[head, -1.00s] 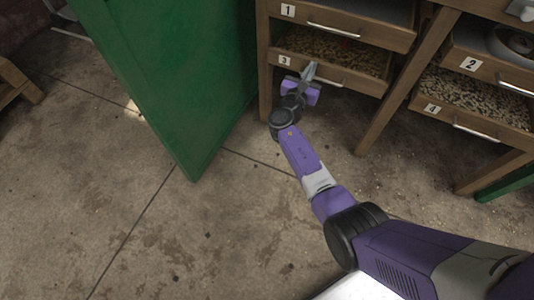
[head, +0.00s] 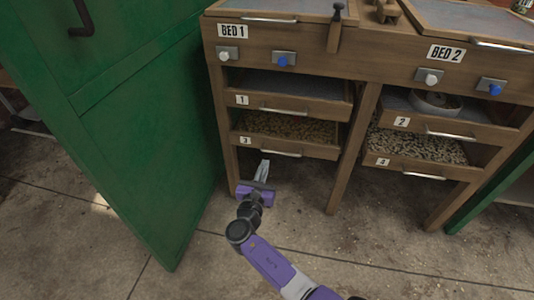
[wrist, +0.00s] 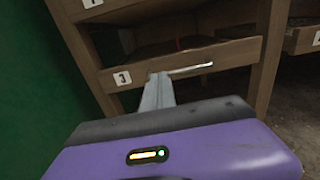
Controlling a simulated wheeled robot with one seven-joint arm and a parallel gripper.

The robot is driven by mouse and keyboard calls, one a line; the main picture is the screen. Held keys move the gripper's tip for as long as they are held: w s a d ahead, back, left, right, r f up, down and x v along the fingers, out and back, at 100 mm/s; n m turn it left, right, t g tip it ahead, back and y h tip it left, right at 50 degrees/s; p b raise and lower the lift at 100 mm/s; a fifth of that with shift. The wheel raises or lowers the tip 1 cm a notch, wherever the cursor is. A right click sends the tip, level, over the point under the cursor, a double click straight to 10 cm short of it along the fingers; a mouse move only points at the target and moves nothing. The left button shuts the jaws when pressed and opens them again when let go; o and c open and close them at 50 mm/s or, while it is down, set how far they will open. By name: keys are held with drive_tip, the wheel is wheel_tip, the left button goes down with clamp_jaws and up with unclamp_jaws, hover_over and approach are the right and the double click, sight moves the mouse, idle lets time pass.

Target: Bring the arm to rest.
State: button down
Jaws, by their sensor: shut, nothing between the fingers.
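My gripper (head: 263,170) is shut and empty, at the end of my purple and grey arm. In the head view it is in front of and just below the left part of drawer 3 (head: 272,147). In the wrist view its closed fingers (wrist: 157,92) point at the front of drawer 3 (wrist: 185,66), near the left end of its handle. I cannot tell whether the fingertips touch the wood.
A green door (head: 142,140) stands left of my arm. The wooden cabinet has drawer 1 (head: 290,108) above, and drawers 2 (head: 450,127) and 4 (head: 425,167) at right. A wooden leg (head: 352,150) stands between the columns. Bare concrete floor (head: 400,245) lies in front.

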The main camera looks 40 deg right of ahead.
drive_tip(key=v, duration=0.3)
drive_tip(key=shift+a+p, duration=0.15)
drive_tip(key=shift+p, duration=0.2)
